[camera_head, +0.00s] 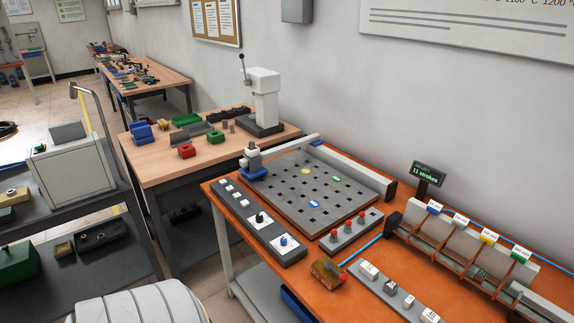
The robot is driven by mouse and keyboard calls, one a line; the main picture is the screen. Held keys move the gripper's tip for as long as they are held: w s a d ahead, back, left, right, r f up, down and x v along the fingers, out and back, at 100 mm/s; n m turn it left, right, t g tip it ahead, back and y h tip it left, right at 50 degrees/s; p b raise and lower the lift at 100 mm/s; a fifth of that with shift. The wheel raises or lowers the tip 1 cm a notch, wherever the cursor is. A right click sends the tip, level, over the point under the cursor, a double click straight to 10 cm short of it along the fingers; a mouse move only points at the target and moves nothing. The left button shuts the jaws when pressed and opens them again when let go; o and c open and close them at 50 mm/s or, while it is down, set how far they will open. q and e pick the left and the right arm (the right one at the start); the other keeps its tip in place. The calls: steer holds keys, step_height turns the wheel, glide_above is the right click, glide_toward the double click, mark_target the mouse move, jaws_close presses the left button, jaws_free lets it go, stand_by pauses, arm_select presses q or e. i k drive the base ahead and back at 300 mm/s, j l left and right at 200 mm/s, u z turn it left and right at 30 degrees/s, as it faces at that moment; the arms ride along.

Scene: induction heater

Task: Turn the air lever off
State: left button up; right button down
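No part is clearly recognisable as the air lever. A small brownish block (327,272) with a red part lies at the front edge of the orange table (375,282). A thin blue line (364,250), perhaps an air hose, runs from near this block toward the back right. The block is too small to tell whether it carries a lever or how it is set. Neither of my grippers is in view.
A wooden bench (160,172) stands behind, left.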

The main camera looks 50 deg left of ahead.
mark_target(328, 265)
steer(key=u, duration=1.25)
steer(key=k+l, duration=0.1)
